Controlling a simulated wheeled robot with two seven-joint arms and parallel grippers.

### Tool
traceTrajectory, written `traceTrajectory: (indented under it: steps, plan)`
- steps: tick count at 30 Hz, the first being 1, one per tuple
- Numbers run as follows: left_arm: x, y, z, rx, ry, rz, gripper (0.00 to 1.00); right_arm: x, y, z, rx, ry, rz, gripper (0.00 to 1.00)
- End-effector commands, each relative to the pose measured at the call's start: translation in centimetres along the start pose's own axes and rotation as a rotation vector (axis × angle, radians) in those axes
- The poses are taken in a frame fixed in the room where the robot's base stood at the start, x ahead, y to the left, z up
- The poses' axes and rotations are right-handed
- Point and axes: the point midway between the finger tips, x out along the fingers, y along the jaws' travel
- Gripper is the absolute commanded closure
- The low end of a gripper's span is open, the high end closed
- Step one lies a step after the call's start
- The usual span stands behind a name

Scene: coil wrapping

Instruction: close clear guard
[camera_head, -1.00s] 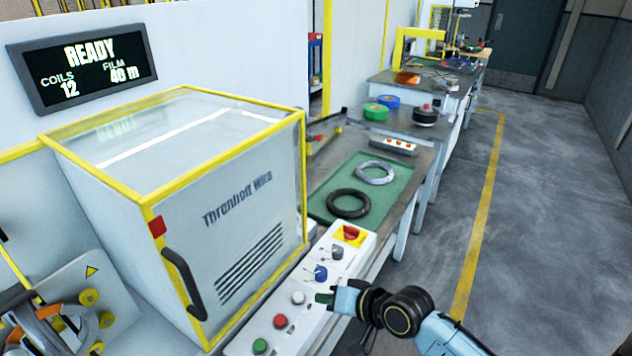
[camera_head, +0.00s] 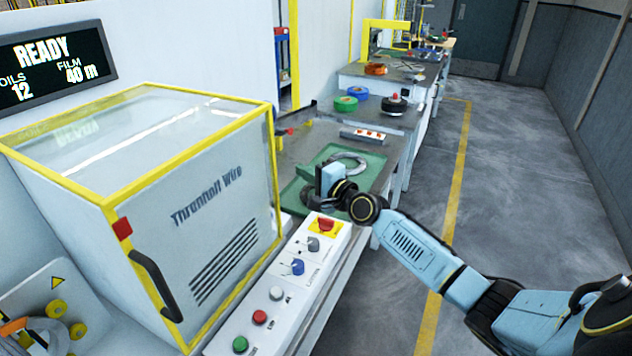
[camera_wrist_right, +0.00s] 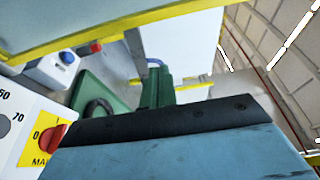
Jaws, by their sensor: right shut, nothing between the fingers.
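The clear guard (camera_head: 190,215) is a yellow-framed box with a see-through top and a grey front panel lettered with a wire name. It has a dark handle (camera_head: 155,285) at the panel's left edge and a red block above it. In the right wrist view the guard's yellow frame (camera_wrist_right: 120,37) crosses the top. My right gripper (camera_head: 325,172) is to the right of the guard, over the green mat, apart from the handle. Its green fingers (camera_wrist_right: 158,88) look shut and empty; in the head view the tips are hard to make out. My left gripper is not in view.
A white control panel (camera_head: 265,295) with buttons, knobs and a red switch (camera_wrist_right: 58,134) runs along the front. Part of a wrapping unit (camera_head: 45,300) shows lower left. A display (camera_head: 50,68) reads READY. The floor at right is clear.

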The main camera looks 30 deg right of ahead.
Motion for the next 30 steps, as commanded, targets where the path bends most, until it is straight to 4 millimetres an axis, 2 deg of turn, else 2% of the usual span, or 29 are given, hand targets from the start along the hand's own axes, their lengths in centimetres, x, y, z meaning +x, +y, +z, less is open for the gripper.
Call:
traceTrajectory:
  steps: [6,9,15,21,30]
  plan:
    - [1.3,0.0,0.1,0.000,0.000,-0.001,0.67,3.8,0.1,0.0,-0.002,0.000,-0.002,1.00]
    - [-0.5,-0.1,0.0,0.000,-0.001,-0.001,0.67,3.2,-0.2,1.4,0.002,-0.003,0.004,1.00]
    - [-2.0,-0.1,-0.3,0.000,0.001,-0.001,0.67,2.5,-0.2,3.1,0.001,-0.002,0.001,1.00]
    - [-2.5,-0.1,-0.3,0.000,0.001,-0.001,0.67,2.3,0.0,3.8,-0.001,-0.001,0.001,1.00]
    - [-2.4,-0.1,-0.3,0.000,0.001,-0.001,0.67,2.2,0.1,3.9,-0.002,-0.001,0.001,1.00]
